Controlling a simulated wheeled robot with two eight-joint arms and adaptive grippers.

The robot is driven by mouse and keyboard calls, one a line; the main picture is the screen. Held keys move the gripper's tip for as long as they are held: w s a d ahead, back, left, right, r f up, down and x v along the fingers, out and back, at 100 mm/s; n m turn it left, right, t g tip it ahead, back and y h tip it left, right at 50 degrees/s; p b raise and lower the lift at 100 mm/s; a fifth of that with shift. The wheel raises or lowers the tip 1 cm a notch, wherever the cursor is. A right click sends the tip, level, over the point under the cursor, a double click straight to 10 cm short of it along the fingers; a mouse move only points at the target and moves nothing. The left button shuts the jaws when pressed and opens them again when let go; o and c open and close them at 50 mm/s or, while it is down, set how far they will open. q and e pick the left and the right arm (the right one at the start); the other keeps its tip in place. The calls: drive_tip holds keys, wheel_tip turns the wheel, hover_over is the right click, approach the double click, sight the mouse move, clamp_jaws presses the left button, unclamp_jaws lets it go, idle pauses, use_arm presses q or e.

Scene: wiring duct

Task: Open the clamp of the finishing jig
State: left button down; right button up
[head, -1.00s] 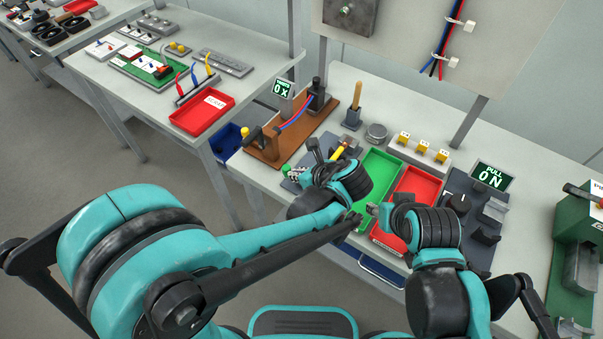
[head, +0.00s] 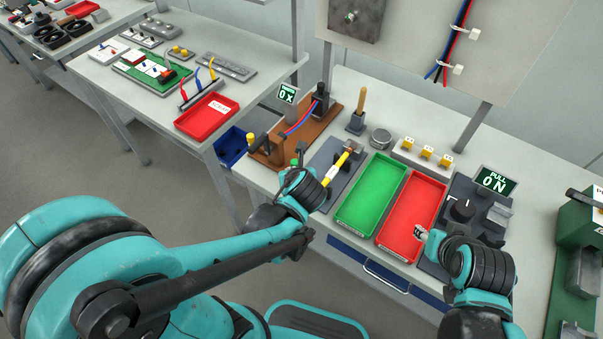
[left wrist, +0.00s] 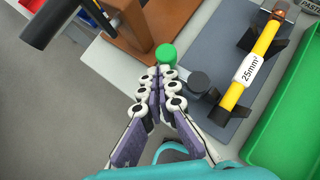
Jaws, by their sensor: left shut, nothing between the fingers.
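The finishing jig (head: 345,186) is a dark grey plate with black holders, left of the green tray. A yellow cable with a white 25mm² label (left wrist: 247,68) and a copper-coloured end lies across its holders. A green knob (left wrist: 166,54), apparently the clamp handle's end, stands at the jig's near left side, with a dark round part (left wrist: 200,82) beside it. My left gripper (left wrist: 155,75) is shut and empty, its tips just below the knob in the left wrist view; contact is unclear. My right gripper (head: 420,234) is over the red tray's right edge; its opening is unclear.
The green tray (head: 345,228) and red tray (head: 385,240) are empty. A brown wooden board (head: 265,158) with a black-handled fixture stands left of the jig. A dark fixture with a knob (head: 463,210) is right of the red tray. The floor beyond the bench's left edge is clear.

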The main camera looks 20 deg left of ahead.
use_arm(q)
drive_tip(key=shift+w+a, duration=0.25)
drive_tip(key=shift+w, duration=0.05)
use_arm(e)
drive_tip(key=shift+f, duration=0.1)
use_arm(q)
drive_tip(key=shift+w, duration=0.15)
idle(0.5)
